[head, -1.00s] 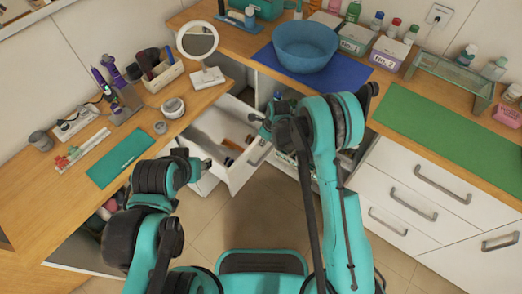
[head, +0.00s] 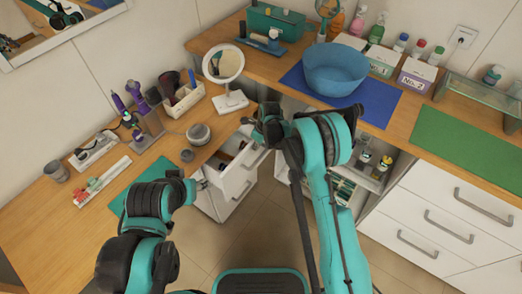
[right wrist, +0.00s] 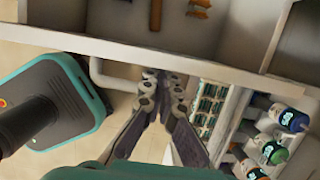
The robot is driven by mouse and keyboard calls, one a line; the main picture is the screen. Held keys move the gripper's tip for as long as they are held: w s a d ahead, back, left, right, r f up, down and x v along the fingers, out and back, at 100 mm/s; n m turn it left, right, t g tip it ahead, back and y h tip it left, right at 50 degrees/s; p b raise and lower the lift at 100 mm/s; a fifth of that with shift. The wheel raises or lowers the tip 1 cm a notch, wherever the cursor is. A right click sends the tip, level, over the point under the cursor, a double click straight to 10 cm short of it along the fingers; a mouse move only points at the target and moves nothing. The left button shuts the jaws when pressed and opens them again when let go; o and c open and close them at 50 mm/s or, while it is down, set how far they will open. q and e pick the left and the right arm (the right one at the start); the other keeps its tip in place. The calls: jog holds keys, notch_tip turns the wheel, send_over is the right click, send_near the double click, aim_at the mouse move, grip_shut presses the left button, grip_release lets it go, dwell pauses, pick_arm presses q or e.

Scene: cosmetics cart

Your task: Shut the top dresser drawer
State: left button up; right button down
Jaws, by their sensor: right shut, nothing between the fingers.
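The top dresser drawer (head: 241,176) is white and stands partly open under the left wooden counter. In the right wrist view its front panel (right wrist: 215,70) crosses the picture, with a few orange-brown items inside. Its pale bar handle (right wrist: 103,77) is on the outer face. My right gripper (right wrist: 160,80) is shut and empty, its fingertips close against the outer face beside the handle; contact is unclear. In the head view the right gripper (head: 257,134) is at the drawer's right end. My left gripper (head: 201,184) is left of the drawer front, its fingers too small to read.
A round mirror (head: 223,65) and a small jar (head: 198,134) stand on the counter above the drawer. A blue bowl (head: 335,70) sits on the back counter. Open shelves with bottles (head: 365,158) lie to the right.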

jog(key=w+a, duration=0.4)
jog(key=a, duration=0.1)
jog(key=shift+a, duration=0.2)
jog(key=shift+s+d, duration=0.1)
dwell(0.4)
